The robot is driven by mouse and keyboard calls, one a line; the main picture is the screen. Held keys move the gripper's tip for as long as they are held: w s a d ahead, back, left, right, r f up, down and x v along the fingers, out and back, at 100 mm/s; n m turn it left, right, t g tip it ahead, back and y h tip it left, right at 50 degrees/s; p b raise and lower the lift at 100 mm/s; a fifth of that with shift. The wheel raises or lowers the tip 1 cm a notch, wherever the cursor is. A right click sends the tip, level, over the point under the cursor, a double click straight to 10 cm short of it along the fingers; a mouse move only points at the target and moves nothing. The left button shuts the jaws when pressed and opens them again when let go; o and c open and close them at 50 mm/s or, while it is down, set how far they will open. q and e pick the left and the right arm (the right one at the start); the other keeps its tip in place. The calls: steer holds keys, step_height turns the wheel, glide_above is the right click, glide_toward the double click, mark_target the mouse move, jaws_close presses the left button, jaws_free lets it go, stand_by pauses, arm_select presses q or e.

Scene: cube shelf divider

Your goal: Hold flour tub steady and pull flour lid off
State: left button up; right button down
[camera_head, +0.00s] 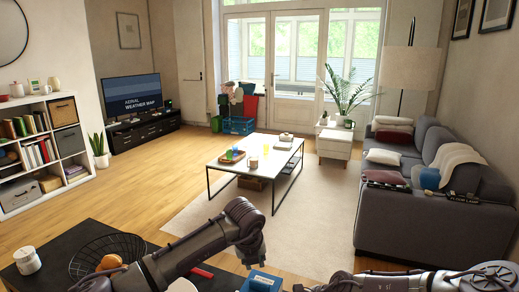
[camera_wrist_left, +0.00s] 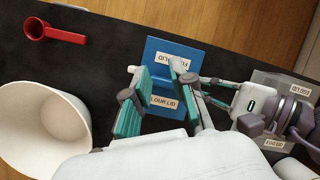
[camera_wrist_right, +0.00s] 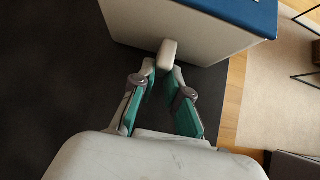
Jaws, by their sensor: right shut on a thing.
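The flour tub (camera_wrist_right: 180,30) is pale with a flat side wall, and its blue flour lid (camera_wrist_right: 250,14) sits on top. In the left wrist view the lid (camera_wrist_left: 154,56) carries flour lid labels and a lighter blue raised part. My left gripper (camera_wrist_left: 153,82) is above the lid with its teal fingers apart. I cannot tell whether they touch it. My right gripper (camera_wrist_right: 160,82) is shut on the pale handle (camera_wrist_right: 167,54) on the tub's side. In the head view only part of the blue lid (camera_head: 262,281) shows at the bottom edge.
A red scoop (camera_wrist_left: 55,33) and an open white container (camera_wrist_left: 40,120) are left of the lid in the left wrist view. A grey egg lid (camera_wrist_left: 300,87) is to the right. A wire basket (camera_head: 105,252) and a white jar (camera_head: 27,262) stand on the dark counter.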

mark_target(260, 282)
steer(key=shift+w, duration=0.1)
arm_select(q)
steer(key=r+n+g, duration=0.1)
steer(key=n, duration=0.2)
steer(key=s+d+r+n+g, duration=0.1)
steer(key=n, duration=0.3)
steer(key=r+n+g+y, duration=0.1)
steer(key=n+g, duration=0.1)
steer(key=n, duration=0.2)
steer(key=shift+s+d, duration=0.25)
steer(key=shift+d, duration=0.05)
arm_select(e)
steer(key=shift+r, duration=0.1)
arm_select(q)
steer(key=shift+f+n, duration=0.4)
steer(key=shift+f, duration=0.05)
step_height(260, 282, down, 8)
steer(key=shift+f, duration=0.1)
